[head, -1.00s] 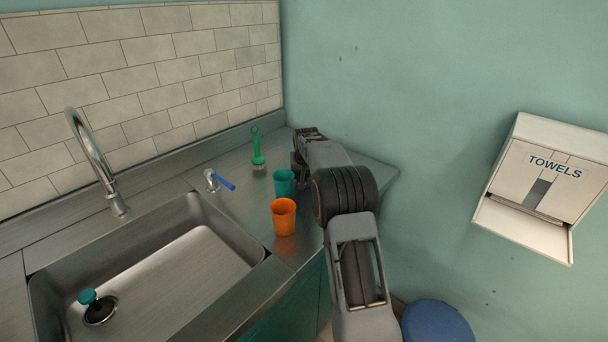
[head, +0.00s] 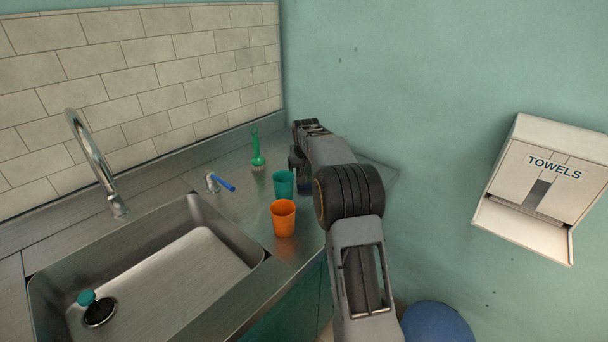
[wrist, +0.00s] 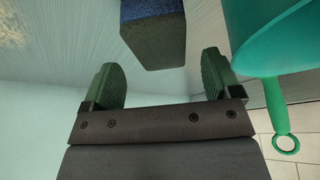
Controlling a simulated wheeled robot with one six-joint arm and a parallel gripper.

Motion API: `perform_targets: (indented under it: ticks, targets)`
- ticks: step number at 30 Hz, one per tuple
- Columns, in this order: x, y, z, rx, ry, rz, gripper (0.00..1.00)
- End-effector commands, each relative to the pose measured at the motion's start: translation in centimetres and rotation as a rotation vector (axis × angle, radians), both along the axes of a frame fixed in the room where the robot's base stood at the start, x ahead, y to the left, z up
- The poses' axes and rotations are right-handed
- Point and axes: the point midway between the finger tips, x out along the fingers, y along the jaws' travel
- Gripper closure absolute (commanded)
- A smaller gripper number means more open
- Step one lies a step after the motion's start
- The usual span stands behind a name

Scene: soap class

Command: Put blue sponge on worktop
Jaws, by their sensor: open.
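The blue sponge (wrist: 152,32) shows at the top of the wrist view, a block with a blue upper part and a dark, rough side. It appears to rest on the grey metal worktop (wrist: 70,50). My gripper (wrist: 162,82) is open, with its two green finger pads apart. The sponge is just beyond the fingertips, in line with the gap between them, and not gripped.
A teal cup (head: 284,184) stands close beside my gripper; an orange cup (head: 283,218) stands nearer. A green brush (head: 257,150) is behind them. The sink (head: 170,285) with its tap (head: 95,165) lies left. A towel dispenser (head: 540,185) hangs on the right wall.

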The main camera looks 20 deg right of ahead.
Motion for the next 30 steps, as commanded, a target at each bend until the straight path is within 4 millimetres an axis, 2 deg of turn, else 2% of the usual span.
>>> perform_targets:
  ticks: [3,9,13,19,22,26,30]
  targets:
    - [-0.9,0.4,2.3,0.0,-0.003,0.0,0.16]
    - [-2.0,0.8,5.3,0.0,-0.002,0.0,0.16]
    - [-2.5,1.0,6.6,0.001,-0.001,0.0,0.16]
    - [-3.0,1.2,7.4,0.0,0.0,0.002,0.16]
    - [-4.1,2.1,8.0,0.001,0.003,0.018,0.16]
    - [-8.2,5.1,8.8,0.006,0.017,0.072,0.16]
    - [-15.0,9.0,8.7,0.011,0.04,0.154,0.16]
